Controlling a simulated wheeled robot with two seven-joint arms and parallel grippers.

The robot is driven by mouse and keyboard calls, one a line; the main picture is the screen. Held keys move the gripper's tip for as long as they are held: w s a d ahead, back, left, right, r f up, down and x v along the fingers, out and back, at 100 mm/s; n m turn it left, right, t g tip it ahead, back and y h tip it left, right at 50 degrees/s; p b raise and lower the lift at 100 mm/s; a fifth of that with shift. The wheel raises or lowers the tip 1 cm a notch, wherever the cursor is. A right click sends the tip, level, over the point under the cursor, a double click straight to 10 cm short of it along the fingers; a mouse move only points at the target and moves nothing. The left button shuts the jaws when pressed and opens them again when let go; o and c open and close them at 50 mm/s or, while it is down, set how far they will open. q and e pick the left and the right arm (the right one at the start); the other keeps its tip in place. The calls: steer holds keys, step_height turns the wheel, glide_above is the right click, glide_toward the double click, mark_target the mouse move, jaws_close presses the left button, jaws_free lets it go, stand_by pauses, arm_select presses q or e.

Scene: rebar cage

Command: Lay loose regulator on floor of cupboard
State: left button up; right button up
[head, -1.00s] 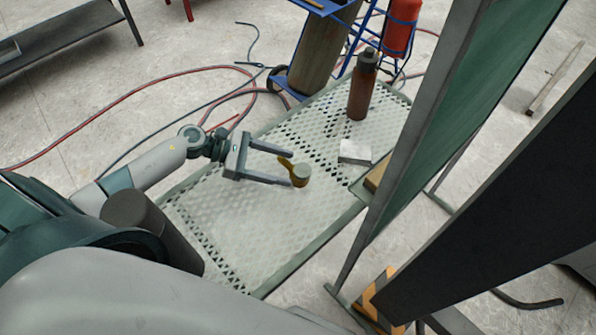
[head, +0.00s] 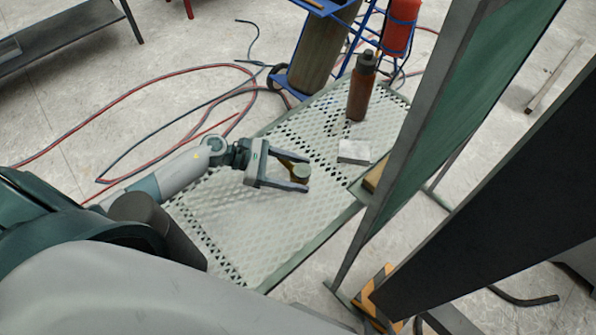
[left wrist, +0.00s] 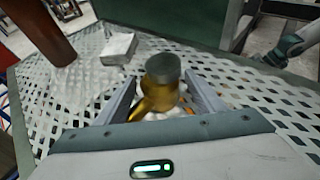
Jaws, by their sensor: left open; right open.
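The loose regulator, a small brass piece with a round grey-green top (head: 301,173), stands on the perforated table top (head: 225,215). In the left wrist view the regulator (left wrist: 160,82) is between the two fingers, its brass body toward the palm. My left gripper (head: 300,174) is open, with one finger on each side of it; I cannot tell whether either finger touches it. I cannot make out a cupboard for certain.
A brown bottle (head: 361,88) and a pale block (head: 353,152) are on the table beyond the regulator. A green screen (head: 440,120) stands along its right edge. A blue trolley (head: 335,8) with cylinders is behind. Hoses (head: 150,82) lie on the floor at left.

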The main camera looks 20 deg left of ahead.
mark_target(298, 167)
arm_select(q)
steer(key=shift+c, duration=0.7)
jaws_close()
steer(key=shift+r, duration=0.2)
steer(key=shift+a+r, duration=0.1)
steer(key=shift+r, duration=0.15)
step_height(298, 167, up, 9)
steer(key=shift+r+b, duration=0.2)
steer(key=shift+b, duration=0.25)
step_height(298, 167, up, 15)
steer(key=s+d+n+t+y, duration=0.1)
steer(key=d+n+t, duration=0.1)
steer(key=shift+s+f+n+t+y, duration=0.2)
steer(key=shift+s+n+t+y, duration=0.1)
